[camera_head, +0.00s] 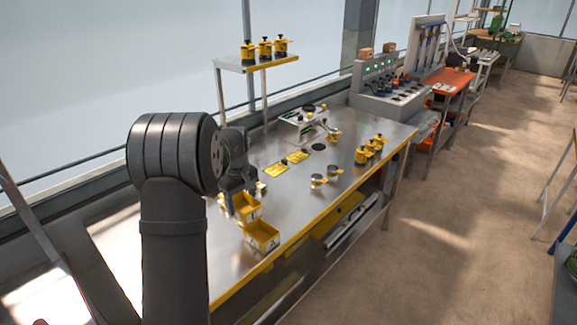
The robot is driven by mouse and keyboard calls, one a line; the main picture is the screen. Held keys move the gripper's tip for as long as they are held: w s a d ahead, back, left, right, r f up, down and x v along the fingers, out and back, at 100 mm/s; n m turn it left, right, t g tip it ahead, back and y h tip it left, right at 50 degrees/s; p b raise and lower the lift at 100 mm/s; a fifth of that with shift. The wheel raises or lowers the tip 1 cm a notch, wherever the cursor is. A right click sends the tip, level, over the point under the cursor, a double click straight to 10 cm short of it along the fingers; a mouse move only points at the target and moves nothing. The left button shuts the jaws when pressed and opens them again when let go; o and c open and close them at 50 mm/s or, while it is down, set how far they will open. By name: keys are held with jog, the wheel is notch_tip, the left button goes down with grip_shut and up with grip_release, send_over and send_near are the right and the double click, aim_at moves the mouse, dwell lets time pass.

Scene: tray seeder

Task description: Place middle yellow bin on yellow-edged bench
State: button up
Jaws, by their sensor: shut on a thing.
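The yellow-edged bench (293,207) is a long steel table with a yellow front edge. My gripper (238,190) is over its near part, pointing down and shut on a yellow bin (249,208), the middle one of the group. I cannot tell whether this bin touches the bench top or hangs just above it. The fingertips are small and partly hidden by the bin and my wrist. Another open yellow bin (262,237) stands on the bench just in front, close to the held one. A further yellow piece shows behind my gripper, mostly hidden.
Two small metal cups (318,181) stand right of the bins. Yellow plates (277,171), several yellow canisters (369,150) and a seeder mechanism (305,120) are farther back. A raised shelf (230,65) holds three yellow canisters. Bare steel lies between bins and cups.

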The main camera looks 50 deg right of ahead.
jog(key=s+d+r, duration=0.1)
jog(key=s+d, duration=1.1)
jog(key=s, duration=0.3)
send_over(278, 222)
notch_tip(278, 222, down, 7)
jog(key=shift+s+a+r, duration=0.1)
jog(key=shift+r, duration=0.1)
jog(key=shift+f, duration=2.05)
jog(key=shift+f, duration=0.15)
jog(key=o, duration=0.8)
jog(key=shift+c, duration=0.2)
notch_tip(278, 222, up, 12)
jog(key=shift+r, duration=0.2)
